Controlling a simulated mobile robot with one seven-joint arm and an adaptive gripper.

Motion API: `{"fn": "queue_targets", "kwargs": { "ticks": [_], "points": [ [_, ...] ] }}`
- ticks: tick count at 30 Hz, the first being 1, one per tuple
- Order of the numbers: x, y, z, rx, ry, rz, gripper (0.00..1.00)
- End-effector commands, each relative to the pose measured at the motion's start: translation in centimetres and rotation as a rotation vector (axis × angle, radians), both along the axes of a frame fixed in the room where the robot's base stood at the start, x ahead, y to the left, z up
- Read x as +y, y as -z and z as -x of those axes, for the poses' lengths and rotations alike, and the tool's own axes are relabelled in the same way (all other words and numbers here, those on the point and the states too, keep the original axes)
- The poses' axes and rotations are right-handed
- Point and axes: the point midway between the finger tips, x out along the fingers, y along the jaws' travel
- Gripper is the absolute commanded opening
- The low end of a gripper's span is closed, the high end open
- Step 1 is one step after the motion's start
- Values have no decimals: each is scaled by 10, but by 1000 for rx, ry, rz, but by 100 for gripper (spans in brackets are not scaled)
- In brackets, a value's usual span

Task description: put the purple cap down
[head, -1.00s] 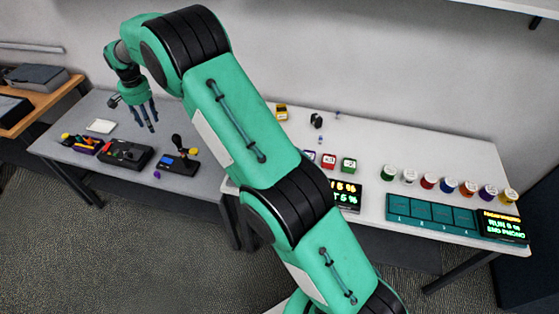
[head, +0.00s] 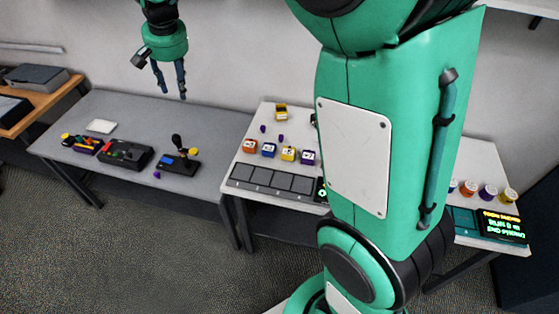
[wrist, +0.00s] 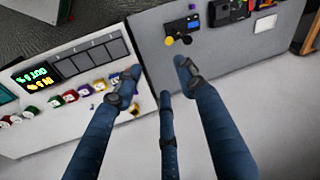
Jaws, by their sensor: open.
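A small purple piece (head: 157,174), which looks like the purple cap, lies on the grey table near its front edge, beside the black joystick device (head: 178,160). It also shows in the wrist view (wrist: 168,41), clear of my fingers. My gripper (head: 172,92) hangs in the air above the back edge of the grey table, well away from the piece. Its three dark blue fingers are spread, with nothing between them in the wrist view (wrist: 160,80). Two more small purple bits (head: 263,128) lie on the white table; I cannot tell what they are.
A black box (head: 125,153), a bin of coloured pieces (head: 82,143) and a white pad (head: 100,126) stand on the grey table. Coloured cubes (head: 268,149) stand behind grey squares (head: 272,180) on the white table. My arm hides much of that table.

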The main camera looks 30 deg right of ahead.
Motion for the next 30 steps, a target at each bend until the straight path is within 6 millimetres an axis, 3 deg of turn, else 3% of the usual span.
{"fn": "queue_targets", "kwargs": {
  "ticks": [6, 15, 22, 30],
  "points": [
    [-24, -30, 60, -41, -40, 13, 40],
    [-51, -53, 142, -91, -98, 37, 40],
    [-68, -58, 205, -132, -140, 60, 40],
    [-85, -51, 278, -175, -189, 90, 40]
  ]
}}
